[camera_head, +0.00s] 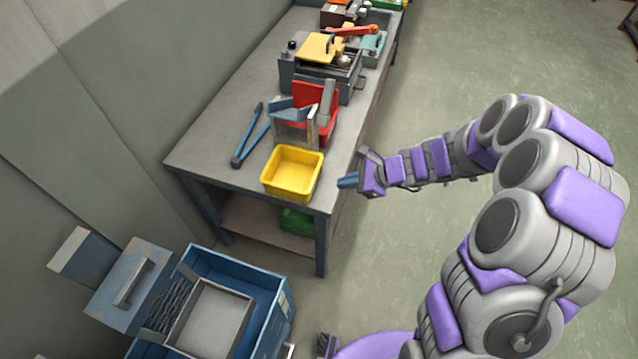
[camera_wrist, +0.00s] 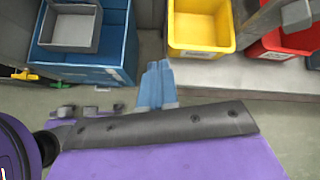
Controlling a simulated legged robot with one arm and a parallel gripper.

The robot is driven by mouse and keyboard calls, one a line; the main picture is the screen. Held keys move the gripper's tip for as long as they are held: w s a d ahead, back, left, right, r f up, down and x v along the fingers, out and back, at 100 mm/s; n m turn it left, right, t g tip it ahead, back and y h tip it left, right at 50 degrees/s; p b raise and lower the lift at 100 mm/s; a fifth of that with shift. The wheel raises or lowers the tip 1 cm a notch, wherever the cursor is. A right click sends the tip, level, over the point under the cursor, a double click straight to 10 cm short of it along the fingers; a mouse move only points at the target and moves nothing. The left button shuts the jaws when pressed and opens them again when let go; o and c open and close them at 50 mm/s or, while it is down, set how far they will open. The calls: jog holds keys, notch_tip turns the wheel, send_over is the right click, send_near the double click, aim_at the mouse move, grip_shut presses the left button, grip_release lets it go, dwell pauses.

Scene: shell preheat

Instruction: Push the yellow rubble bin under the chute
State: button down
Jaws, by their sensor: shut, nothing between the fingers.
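The yellow rubble bin (camera_head: 292,172) stands upright on the near end of the grey workbench, close to its right edge. It also shows at the top of the wrist view (camera_wrist: 200,28). The chute (camera_head: 297,118) appears to be the grey-blue sloped piece on a stand, just behind the bin and in front of a red bin. The yellow bin is in front of the stand, not beneath the sloped piece. My gripper (camera_head: 347,181) is shut and empty, just right of the bench edge and apart from the bin. Its blue fingers (camera_wrist: 157,85) point toward the bench in the wrist view.
A red bin (camera_head: 318,113) stands behind the chute stand. Blue long-handled tongs (camera_head: 247,135) lie left of the yellow bin. A grey machine with a yellow top (camera_head: 318,47) is farther back. A large blue crate (camera_head: 268,295) stands below the bench's near end. Open floor (camera_head: 440,90) lies right.

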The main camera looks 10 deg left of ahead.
jog(key=w+d+f+m+t+p, duration=0.1)
jog(key=w+f+m, duration=0.35)
jog(key=f, duration=0.25)
jog(key=b, duration=0.2)
send_near(310, 189)
notch_tip(310, 189, down, 4)
jog(key=shift+a+r+h, duration=0.1)
jog(key=shift+h, duration=0.3)
jog(key=a, duration=0.3)
jog(key=shift+w+a, duration=0.35)
jog(key=shift+w, duration=0.05)
jog(key=shift+w+a, duration=0.1)
jog(key=shift+a, duration=0.25)
jog(key=shift+d, duration=0.1)
jog(key=shift+w+a, duration=0.2)
jog(key=shift+a, duration=0.85)
jog(key=shift+w+a, duration=0.25)
jog(key=shift+a, duration=0.8)
jog(key=shift+d, duration=0.1)
